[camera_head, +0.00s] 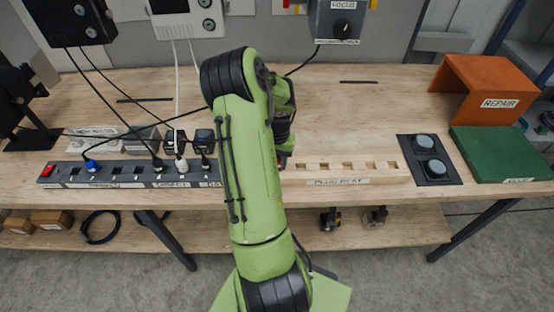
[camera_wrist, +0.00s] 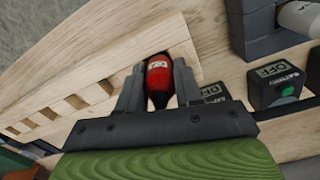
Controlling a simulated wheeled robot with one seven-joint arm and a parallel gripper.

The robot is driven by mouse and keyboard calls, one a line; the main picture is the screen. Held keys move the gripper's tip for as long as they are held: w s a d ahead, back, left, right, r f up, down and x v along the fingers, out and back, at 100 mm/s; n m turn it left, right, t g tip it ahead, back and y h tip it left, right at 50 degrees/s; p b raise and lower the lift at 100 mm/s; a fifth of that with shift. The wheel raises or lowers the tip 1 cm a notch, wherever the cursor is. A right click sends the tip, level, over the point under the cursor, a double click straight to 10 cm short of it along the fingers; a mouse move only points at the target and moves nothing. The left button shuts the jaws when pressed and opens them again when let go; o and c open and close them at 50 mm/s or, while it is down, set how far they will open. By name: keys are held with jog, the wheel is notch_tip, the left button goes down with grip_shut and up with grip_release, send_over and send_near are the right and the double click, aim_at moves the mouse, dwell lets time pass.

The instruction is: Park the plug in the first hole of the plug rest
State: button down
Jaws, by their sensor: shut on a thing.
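The red plug (camera_wrist: 159,82) with a pale label is between the two fingers of my gripper (camera_wrist: 158,74), which is shut on it. In the head view a bit of the red plug (camera_head: 283,161) shows beside my arm. The plug rest (camera_head: 345,181) is a long pale wooden block with a row of square holes. In the wrist view the plug is at the near end of the plug rest (camera_wrist: 90,72), over or at that end. The plug and fingers hide the hole there. I cannot tell whether the plug's tip is inside it.
A power strip (camera_head: 130,181) with several plugs and cords lies left of my arm. A black panel with two round knobs (camera_head: 436,181), a green board (camera_head: 500,150) and an orange repair stand (camera_head: 478,80) are at the right. The bench behind the plug rest is clear.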

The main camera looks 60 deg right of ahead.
jog(key=c, duration=0.7)
grip_release()
jog(key=shift+r, duration=0.1)
notch_tip(320, 180, up, 16)
jog(key=shift+f+p, duration=0.15)
jog(key=shift+p, duration=0.45)
